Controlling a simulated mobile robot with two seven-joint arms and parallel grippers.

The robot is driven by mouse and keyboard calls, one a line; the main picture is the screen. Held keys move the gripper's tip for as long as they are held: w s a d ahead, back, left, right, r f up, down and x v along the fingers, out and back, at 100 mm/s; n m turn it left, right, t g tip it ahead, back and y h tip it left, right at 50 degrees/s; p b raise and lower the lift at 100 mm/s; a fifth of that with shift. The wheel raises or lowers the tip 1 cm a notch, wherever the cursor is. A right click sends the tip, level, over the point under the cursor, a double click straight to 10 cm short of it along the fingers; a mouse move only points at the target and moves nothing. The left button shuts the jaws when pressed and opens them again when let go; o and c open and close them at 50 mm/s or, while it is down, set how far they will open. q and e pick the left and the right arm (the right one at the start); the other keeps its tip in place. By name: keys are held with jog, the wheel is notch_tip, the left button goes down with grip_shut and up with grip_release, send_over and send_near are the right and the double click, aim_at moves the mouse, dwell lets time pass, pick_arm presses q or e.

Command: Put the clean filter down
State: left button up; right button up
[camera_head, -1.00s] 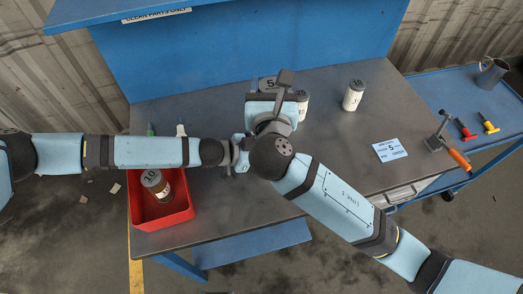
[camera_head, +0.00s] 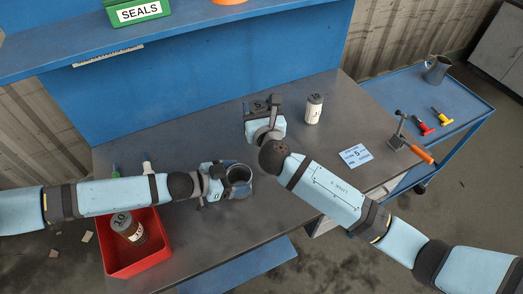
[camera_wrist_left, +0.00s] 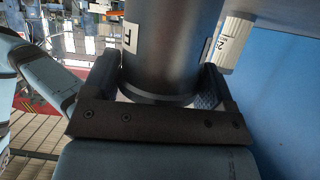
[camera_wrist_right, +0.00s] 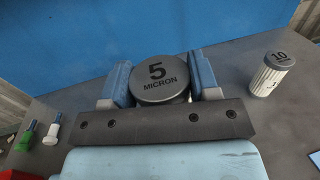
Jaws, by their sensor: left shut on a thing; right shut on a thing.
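A filter with a dark cap reading 5 MICRON (camera_wrist_right: 160,80) sits between the two fingers of my right gripper (camera_wrist_right: 160,92). In the head view this filter (camera_head: 258,104) is at the back middle of the bench, and my right gripper (camera_head: 265,118) covers most of its body. I cannot tell whether its base touches the bench. My left gripper (camera_head: 222,183) is shut around a dark, open-topped cylindrical housing (camera_head: 239,175), in front of the filter and to its left. The left wrist view shows the housing wall (camera_wrist_left: 165,50) with a white label between the fingers.
Another filter marked 10 (camera_head: 314,110) stands to the right on the grey bench (camera_head: 250,225). A blue-edged card (camera_head: 355,156) and a clamp tool with an orange handle (camera_head: 415,150) lie farther right. A red bin (camera_head: 125,268) holds a filter (camera_head: 128,230) at front left.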

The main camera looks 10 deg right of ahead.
jog(key=shift+w+d+f, duration=0.35)
jog(key=shift+d+f, duration=0.05)
jog(key=shift+f, duration=0.2)
jog(key=shift+w+d+f, duration=0.35)
jog(key=shift+f, duration=0.25)
notch_tip(320, 180, down, 4)
jog(key=shift+f, duration=2.55)
jog(key=shift+f, duration=0.1)
jog(key=o, duration=1.2)
